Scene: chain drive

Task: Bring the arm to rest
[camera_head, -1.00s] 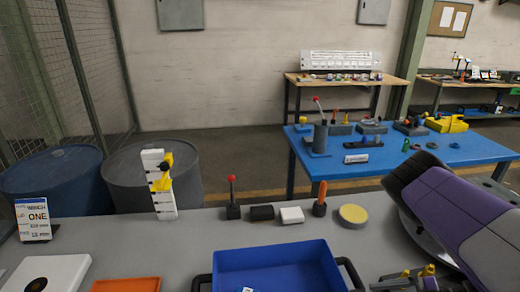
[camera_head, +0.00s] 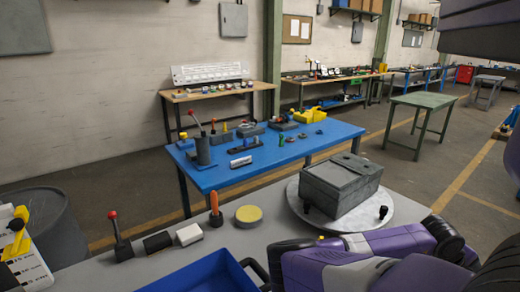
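My purple and grey arm (camera_head: 345,262) lies across the lower right in the head view, in front of a round grey plate (camera_head: 397,215) on the bench. I cannot make out both fingertips of my gripper, so its opening and whether it holds anything do not show. A dark grey lidded box (camera_head: 340,184) sits on the plate, behind the arm and apart from it in the picture.
A blue bin (camera_head: 205,278) stands on the grey bench left of my arm. Behind it are a red-knobbed lever (camera_head: 118,238), black and white blocks, an orange-handled tool (camera_head: 215,207) and a yellow disc (camera_head: 249,215). A blue table (camera_head: 215,176) stands beyond.

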